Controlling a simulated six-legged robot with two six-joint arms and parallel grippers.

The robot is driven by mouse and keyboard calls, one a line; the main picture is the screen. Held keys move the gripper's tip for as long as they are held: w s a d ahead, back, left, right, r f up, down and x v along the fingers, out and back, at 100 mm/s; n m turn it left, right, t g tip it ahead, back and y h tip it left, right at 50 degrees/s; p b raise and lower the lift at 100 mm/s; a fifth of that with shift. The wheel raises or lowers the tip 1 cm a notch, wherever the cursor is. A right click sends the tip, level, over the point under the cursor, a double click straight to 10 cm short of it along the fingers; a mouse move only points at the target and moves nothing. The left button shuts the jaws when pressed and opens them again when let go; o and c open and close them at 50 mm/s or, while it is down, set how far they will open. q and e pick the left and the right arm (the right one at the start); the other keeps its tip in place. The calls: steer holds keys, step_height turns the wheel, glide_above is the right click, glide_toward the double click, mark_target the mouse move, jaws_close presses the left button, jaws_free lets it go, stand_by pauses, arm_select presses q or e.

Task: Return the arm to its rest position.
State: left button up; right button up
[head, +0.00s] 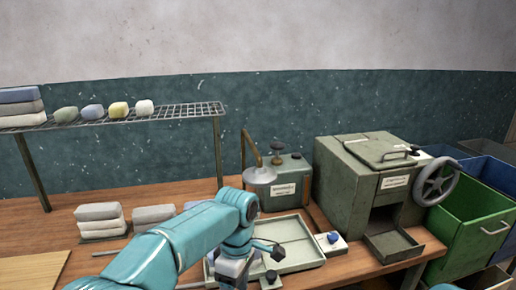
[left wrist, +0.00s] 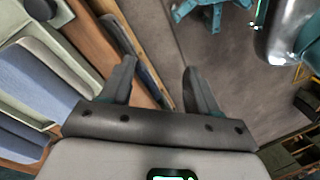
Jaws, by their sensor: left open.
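My left arm, teal, reaches in from the bottom left of the head view. It bends near the front of the shallow tray and points down, its wrist close to the bottom edge. I cannot make out its fingertips clearly there. In the left wrist view my left gripper (left wrist: 158,82) has its two dark fingers apart, with nothing between them. Behind the fingers lie a wooden edge and the grey floor. My right gripper is not in view.
A pale green tray (head: 297,257) lies beside my left wrist. A green press (head: 345,180) with a handwheel stands right of it, near a green bin (head: 465,235). A wire rack (head: 185,110) holds several blocks. Stacked slabs (left wrist: 35,85) are left of the gripper.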

arm_select(q)
steer(key=s+a+f+g+h, duration=0.1)
steer(key=s+a+f, duration=0.25)
steer(key=f, duration=0.35)
steer(key=s+a+f+g+h, duration=0.1)
steer(key=s+a+f, duration=0.25)
steer(key=f, duration=0.45)
steer(key=s+a+f+g, duration=0.2)
steer(key=s+f, duration=0.3)
steer(key=f, duration=0.2)
steer(key=s+d+f+m+t+h, duration=0.2)
steer(key=s+f+m+t, duration=0.4)
steer(key=s+f+m, duration=0.2)
steer(key=s+m, duration=0.2)
steer(key=m, duration=0.1)
steer(key=shift+f+m+t, duration=0.25)
steer(key=shift+m+t, duration=0.05)
steer(key=shift+m, duration=0.1)
stand_by(0.4)
